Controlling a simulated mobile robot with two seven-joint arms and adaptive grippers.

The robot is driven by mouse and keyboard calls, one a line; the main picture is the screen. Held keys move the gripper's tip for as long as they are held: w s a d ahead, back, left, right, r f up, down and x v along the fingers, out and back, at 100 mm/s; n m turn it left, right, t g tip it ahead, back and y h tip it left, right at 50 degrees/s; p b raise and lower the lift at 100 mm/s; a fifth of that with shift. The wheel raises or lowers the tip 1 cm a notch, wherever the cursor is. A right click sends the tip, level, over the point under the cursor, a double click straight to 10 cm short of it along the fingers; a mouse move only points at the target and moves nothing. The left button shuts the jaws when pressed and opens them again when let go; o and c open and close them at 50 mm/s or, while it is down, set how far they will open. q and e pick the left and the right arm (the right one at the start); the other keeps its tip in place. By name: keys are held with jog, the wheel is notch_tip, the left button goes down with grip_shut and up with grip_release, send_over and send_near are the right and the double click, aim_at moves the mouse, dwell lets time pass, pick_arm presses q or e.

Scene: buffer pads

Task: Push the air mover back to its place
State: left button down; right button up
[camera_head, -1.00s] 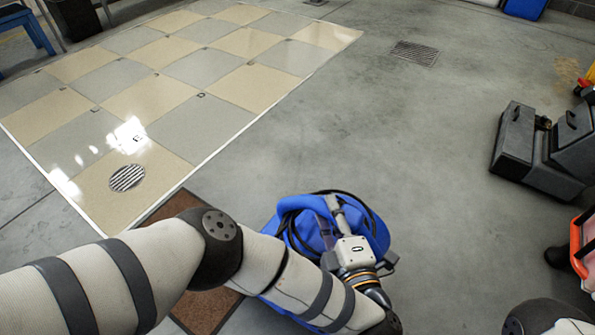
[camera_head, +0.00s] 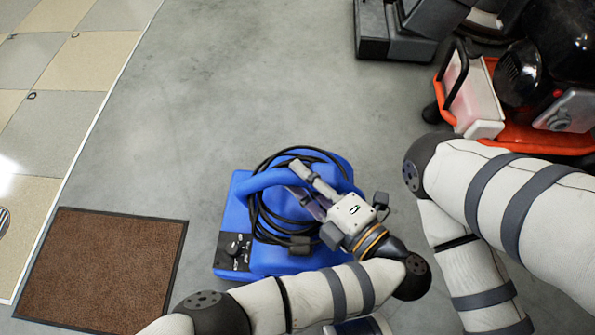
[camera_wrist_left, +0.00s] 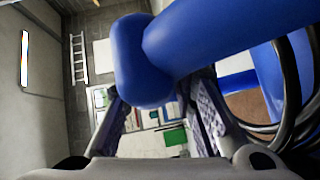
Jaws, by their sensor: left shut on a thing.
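The blue air mover (camera_head: 232,215) stands on the grey floor in the middle of the head view, with a black cable (camera_head: 262,220) coiled around its handle and a black control panel at its lower left. Its blue handle (camera_wrist_left: 215,35) crosses the top of the left wrist view. My left gripper (camera_head: 305,183) is shut on this handle; in the wrist view its two fingers (camera_wrist_left: 160,110) reach up to the handle. My left arm hides part of the air mover's lower side. Of my right arm, only links show at the right; its gripper is out of view.
A brown mat (camera_head: 105,268) lies left of the air mover, with a strip of floor between. A checkered tile floor (camera_head: 60,60) is farther left. A red-orange machine (camera_head: 545,135) and a dark grey case (camera_head: 385,40) stand at upper right. The floor above the air mover is clear.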

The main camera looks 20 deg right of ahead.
pick_arm(q)
jog(key=shift+d+r, duration=0.1)
jog(key=shift+d, duration=0.15)
jog(key=c, duration=1.3)
grip_release()
jog(key=shift+a, duration=0.15)
